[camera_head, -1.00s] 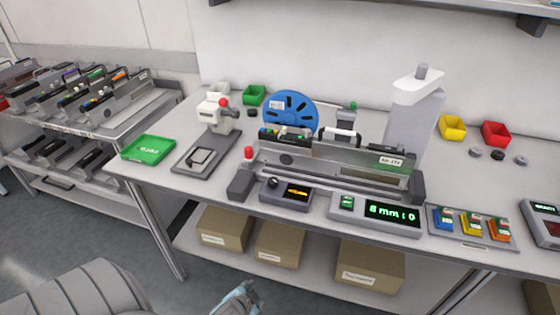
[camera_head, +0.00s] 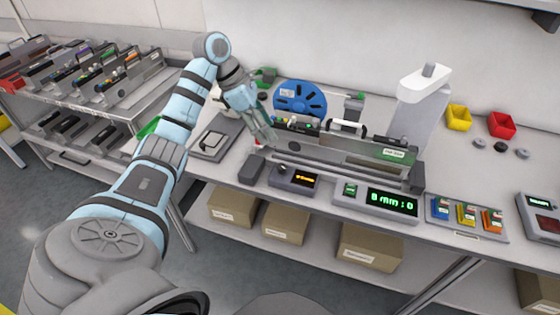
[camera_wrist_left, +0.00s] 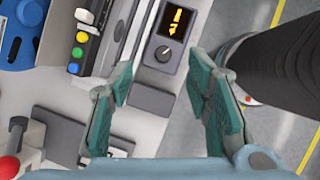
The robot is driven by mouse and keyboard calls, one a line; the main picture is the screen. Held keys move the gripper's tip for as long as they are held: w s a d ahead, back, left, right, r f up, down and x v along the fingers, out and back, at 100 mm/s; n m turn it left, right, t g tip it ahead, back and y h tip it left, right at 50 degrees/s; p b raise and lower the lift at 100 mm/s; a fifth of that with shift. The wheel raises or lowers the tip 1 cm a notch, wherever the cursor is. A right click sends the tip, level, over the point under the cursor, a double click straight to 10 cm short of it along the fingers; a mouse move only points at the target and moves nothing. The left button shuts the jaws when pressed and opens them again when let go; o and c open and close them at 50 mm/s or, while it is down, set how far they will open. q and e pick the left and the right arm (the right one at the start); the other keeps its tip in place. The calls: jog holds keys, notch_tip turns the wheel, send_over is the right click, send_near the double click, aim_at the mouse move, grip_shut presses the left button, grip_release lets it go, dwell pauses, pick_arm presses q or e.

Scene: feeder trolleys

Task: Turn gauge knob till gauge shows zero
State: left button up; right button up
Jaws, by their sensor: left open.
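The gauge (camera_head: 295,178) is a small dark box at the bench's front, with an orange lit display and a round knob (camera_head: 282,170) at its left end. In the left wrist view the gauge (camera_wrist_left: 178,38) lies ahead, with its dark knob (camera_wrist_left: 163,53) bearing a pale mark; the display's orange reading is too small to read surely. My left gripper (camera_head: 268,138) is open and empty, above the left end of the feeder fixture. Its teal fingers (camera_wrist_left: 160,72) stand apart on either side below the knob in the wrist view, not touching it. My right gripper is out of view.
A long grey feeder (camera_head: 350,150) stands behind the gauge. A box with a green display (camera_head: 392,202) is to its right. A blue reel (camera_head: 300,97) stands behind. A lever device (camera_head: 215,140) is to the left; coloured blocks (camera_head: 467,216) are at right.

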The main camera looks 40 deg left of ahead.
pick_arm(q)
jog(key=s+a, duration=0.1)
jog(key=a, duration=0.1)
jog(key=b, duration=0.6)
send_near(282, 166)
jog(key=f, duration=0.1)
jog(key=shift+g+y, duration=0.3)
jog(key=shift+g, duration=0.1)
jog(key=x, duration=0.7)
jog(key=shift+w+d+f, duration=0.1)
jog(key=shift+w+d, duration=0.35)
jog(key=shift+c, duration=0.5)
grip_shut()
